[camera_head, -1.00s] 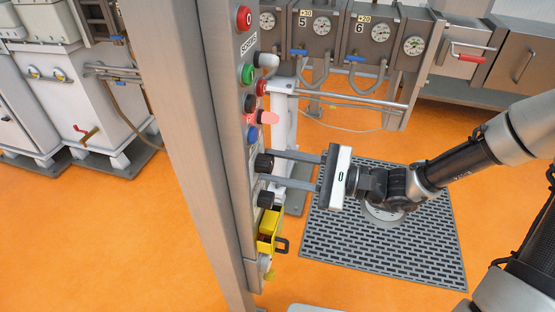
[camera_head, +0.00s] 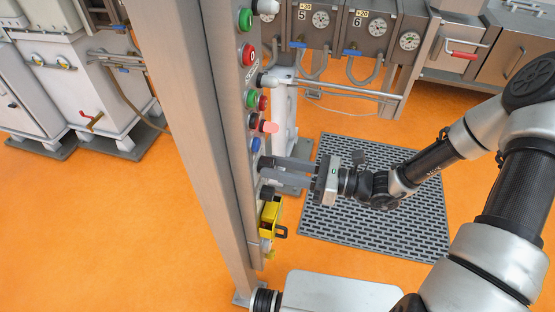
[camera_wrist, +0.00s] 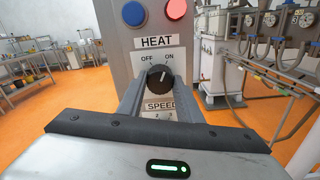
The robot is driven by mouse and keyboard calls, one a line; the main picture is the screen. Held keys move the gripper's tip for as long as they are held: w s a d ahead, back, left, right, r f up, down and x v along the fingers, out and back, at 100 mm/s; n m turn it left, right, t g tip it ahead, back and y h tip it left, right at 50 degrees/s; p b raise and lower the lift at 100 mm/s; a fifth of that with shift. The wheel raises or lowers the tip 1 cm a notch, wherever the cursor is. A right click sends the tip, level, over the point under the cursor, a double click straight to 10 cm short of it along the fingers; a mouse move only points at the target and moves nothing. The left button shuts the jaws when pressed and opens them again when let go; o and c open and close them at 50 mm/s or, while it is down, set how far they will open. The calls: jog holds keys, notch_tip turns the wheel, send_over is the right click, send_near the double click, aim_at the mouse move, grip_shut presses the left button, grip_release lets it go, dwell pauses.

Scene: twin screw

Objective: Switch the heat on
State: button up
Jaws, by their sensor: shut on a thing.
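The heat knob (camera_wrist: 160,79) is a black rotary knob under a HEAT label (camera_wrist: 157,41) in the wrist view, with OFF at its upper left and ON at its upper right. Its white mark points up and slightly right, toward the ON side. My gripper (camera_head: 268,166) reaches the panel (camera_head: 240,130) from the right in the head view. Its two fingers are shut on the heat knob, one on each side. In the head view the knob is mostly hidden by the fingers.
A blue button (camera_wrist: 133,13) and a red button (camera_wrist: 176,9) sit above the knob. A SPEED label (camera_wrist: 160,105) lies just below, partly covered by my gripper. A yellow box (camera_head: 270,214) hangs lower on the panel. A grey floor mat (camera_head: 400,220) lies under my arm.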

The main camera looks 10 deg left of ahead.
jog(key=shift+m+p, duration=0.4)
jog(key=shift+m, duration=0.2)
jog(key=o, duration=1)
jog(key=shift+o, duration=0.2)
jog(key=s+d+b, duration=0.1)
jog(key=d, duration=1.6)
jog(key=shift+s+d, duration=0.2)
jog(key=shift+d, duration=0.05)
